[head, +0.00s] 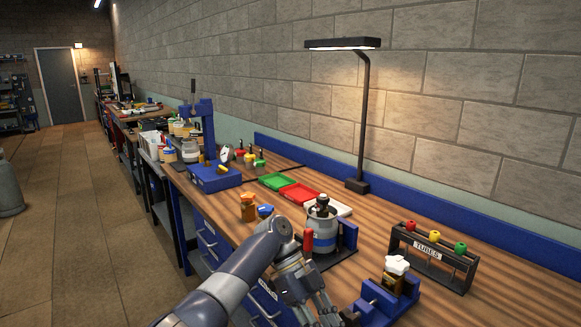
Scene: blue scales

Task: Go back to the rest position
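One arm of mine comes in from the lower left and bends down over the front of the wooden workbench (400,222). I take it as my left arm. Its gripper (318,312) is at the bottom edge, in front of the grey and blue pot (321,236) and left of the blue holder (384,303). The finger ends are cut off by the frame, so I cannot tell whether it is open or shut. I see nothing held in it. My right gripper is not in view.
An orange-brown jar (248,207) and blue scale (214,178) are farther left. The floor (70,220) at left is largely clear.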

